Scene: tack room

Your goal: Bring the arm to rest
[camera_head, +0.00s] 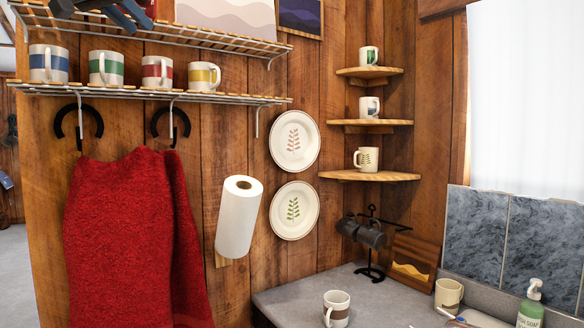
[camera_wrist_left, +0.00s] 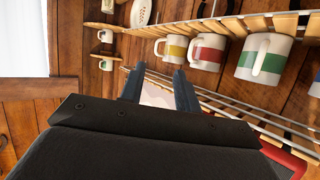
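My left gripper (camera_head: 128,15) shows at the top left of the head view, cut off by the picture's edge. It is at the upper wire shelf (camera_head: 190,36), above the row of striped mugs. I cannot tell whether it touches the shelf. In the left wrist view its two dark blue fingers (camera_wrist_left: 160,88) stand apart with nothing held between them. A pale picture on the wall shows behind the gap. My right gripper is in neither view.
A red item (camera_head: 150,8) is close beside the left gripper. Several mugs, including a yellow-striped mug (camera_head: 204,76), stand on the lower shelf (camera_head: 240,98). A red towel (camera_head: 135,235) hangs below. Corner shelves (camera_head: 370,175) and the grey counter (camera_head: 300,300) lie right.

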